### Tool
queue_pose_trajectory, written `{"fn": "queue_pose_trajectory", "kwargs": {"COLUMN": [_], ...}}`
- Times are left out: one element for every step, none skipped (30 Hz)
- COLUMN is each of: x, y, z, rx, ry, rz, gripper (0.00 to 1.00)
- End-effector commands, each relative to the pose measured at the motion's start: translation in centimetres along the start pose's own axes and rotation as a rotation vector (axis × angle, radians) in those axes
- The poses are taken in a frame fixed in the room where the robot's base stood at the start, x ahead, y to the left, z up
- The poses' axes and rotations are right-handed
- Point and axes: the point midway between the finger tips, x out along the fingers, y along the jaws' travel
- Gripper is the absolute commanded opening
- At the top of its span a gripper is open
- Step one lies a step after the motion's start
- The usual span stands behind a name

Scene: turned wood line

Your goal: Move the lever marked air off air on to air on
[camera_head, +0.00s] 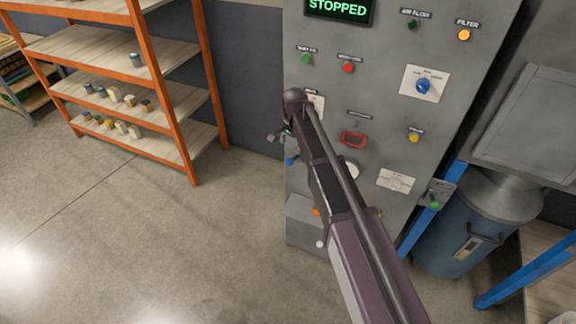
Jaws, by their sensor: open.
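The grey control panel (385,130) stands in the middle, with a lit display reading STOPPED (337,8) at its top. The words air off and air on are not readable on any control. At the panel's lower right edge, a small grey bracket (442,189) carries a green knob (435,205). At the left edge, a blue knob (290,161) shows below a small dark fitting (274,138). I cannot tell which control is the named lever. My arm crosses the panel from the bottom and hides part of its left side. I cannot make out my gripper's jaws.
A blue selector (423,86), a red button (348,67) and a red-framed switch (353,139) are on the panel. A blue drum (450,240) and blue posts stand close at right. An orange shelf rack (165,95) is at left. The left floor is clear.

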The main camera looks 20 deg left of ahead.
Motion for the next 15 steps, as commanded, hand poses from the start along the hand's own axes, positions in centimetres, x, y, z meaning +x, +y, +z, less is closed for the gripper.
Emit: {"fn": "queue_pose_trajectory", "kwargs": {"x": [0.8, 1.1, 1.4, 1.6, 1.8, 2.1, 2.4, 2.6, 2.9, 3.1, 3.4, 3.7, 3.9, 4.1, 4.4], "y": [0.0, 0.0, 0.0, 0.0, 0.0, 0.0, 0.0, 0.0, 0.0, 0.0, 0.0, 0.0, 0.0, 0.0, 0.0], "z": [0.0, 0.0, 0.0, 0.0, 0.0, 0.0, 0.0, 0.0, 0.0, 0.0, 0.0, 0.0, 0.0, 0.0, 0.0], "rx": [0.000, 0.000, 0.000, 0.000, 0.000, 0.000, 0.000, 0.000, 0.000, 0.000, 0.000, -0.001, -0.001, -0.001, -0.001], "ry": [0.000, 0.000, 0.000, 0.000, 0.000, 0.000, 0.000, 0.000, 0.000, 0.000, 0.000, 0.000, 0.000, 0.000, 0.000], "rz": [0.000, 0.000, 0.000, 0.000, 0.000, 0.000, 0.000, 0.000, 0.000, 0.000, 0.000, 0.000, 0.000, 0.000, 0.000], "gripper": [0.81, 0.81, 0.81, 0.81, 0.81, 0.81, 0.81, 0.81, 0.81, 0.81, 0.81, 0.81, 0.81, 0.81, 0.81]}}
